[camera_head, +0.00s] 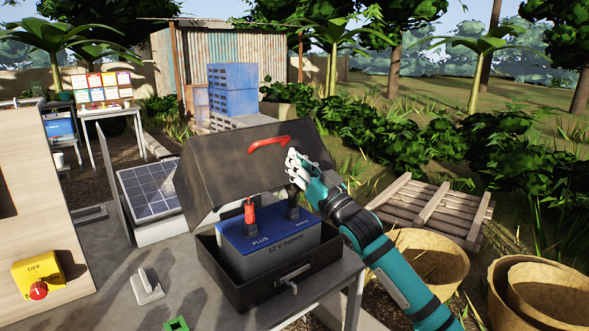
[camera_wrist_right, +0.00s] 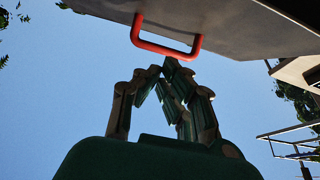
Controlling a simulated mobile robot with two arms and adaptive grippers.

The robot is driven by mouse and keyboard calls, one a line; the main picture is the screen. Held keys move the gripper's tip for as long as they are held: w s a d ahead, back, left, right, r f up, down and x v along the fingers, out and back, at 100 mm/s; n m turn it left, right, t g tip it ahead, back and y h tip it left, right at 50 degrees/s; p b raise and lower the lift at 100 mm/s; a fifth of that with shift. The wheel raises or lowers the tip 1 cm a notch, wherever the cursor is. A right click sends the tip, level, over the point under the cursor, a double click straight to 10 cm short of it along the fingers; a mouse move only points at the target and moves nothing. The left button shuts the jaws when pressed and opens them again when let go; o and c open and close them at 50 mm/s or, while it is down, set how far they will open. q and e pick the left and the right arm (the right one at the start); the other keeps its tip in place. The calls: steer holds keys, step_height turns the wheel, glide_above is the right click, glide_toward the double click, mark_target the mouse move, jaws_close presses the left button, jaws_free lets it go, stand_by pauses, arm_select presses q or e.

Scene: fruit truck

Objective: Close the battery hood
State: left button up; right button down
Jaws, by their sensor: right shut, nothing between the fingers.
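The battery hood (camera_head: 229,172) is a dark box lid standing open behind the battery. Its red handle (camera_head: 268,144) is on its upper part. In the right wrist view the red handle (camera_wrist_right: 165,47) hangs from the hood's dark panel (camera_wrist_right: 240,25). The 12 V battery (camera_head: 281,247), with a blue top and a red and a black clamp, sits in the open lower box (camera_head: 262,296). My right gripper (camera_head: 292,160) is shut and empty, just right of the handle in the head view. In the wrist view its fingertips (camera_wrist_right: 170,68) are close to the handle; contact is unclear.
The box stands on a grey table (camera_head: 200,290). A solar panel (camera_head: 151,189) stands behind left. A yellow switch box (camera_head: 38,275) with a red knob is at the left. Baskets (camera_head: 428,258) and a wooden pallet (camera_head: 435,210) are on the right.

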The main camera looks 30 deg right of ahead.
arm_select(q)
steer(key=shift+w+f+b, duration=0.25)
steer(key=shift+f+b, duration=0.05)
steer(key=shift+f, duration=0.2)
steer(key=shift+w+f+b, duration=0.2)
steer(key=shift+f+b, duration=0.05)
steer(key=shift+f, duration=0.2)
arm_select(e)
steer(key=shift+s+f+t, duration=0.3)
steer(key=shift+s+f, duration=0.15)
steer(key=shift+f, duration=0.3)
arm_select(q)
steer(key=shift+w+d, duration=0.1)
steer(key=shift+w, duration=0.05)
steer(key=shift+w+r, duration=0.1)
steer(key=shift+w, duration=0.65)
